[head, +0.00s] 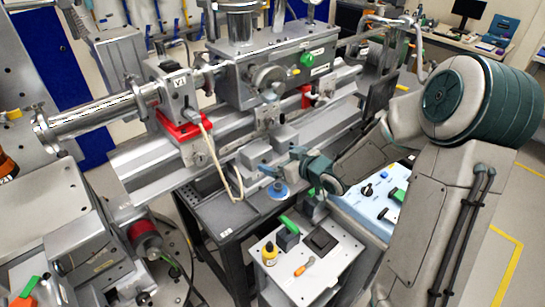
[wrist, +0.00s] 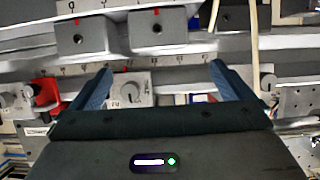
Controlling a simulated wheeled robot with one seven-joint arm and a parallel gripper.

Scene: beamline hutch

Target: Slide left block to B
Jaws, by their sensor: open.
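Two grey blocks stand side by side on the rail in the head view: the left block (head: 255,154) and the right block (head: 285,137). The wrist view looks upside down, so the left block seems to be the one on its right (wrist: 158,31), nearer the cream cable; the other block (wrist: 82,36) is on its left. Both show a hole and a red mark. My gripper (head: 284,161) is open and empty just in front of the blocks, apart from them. Its blue fingers (wrist: 163,80) are spread in the wrist view. I cannot make out mark B.
A cream cable (head: 230,170) hangs left of the left block, below a red-based mount (head: 183,125). Machine housings rise behind the rail.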

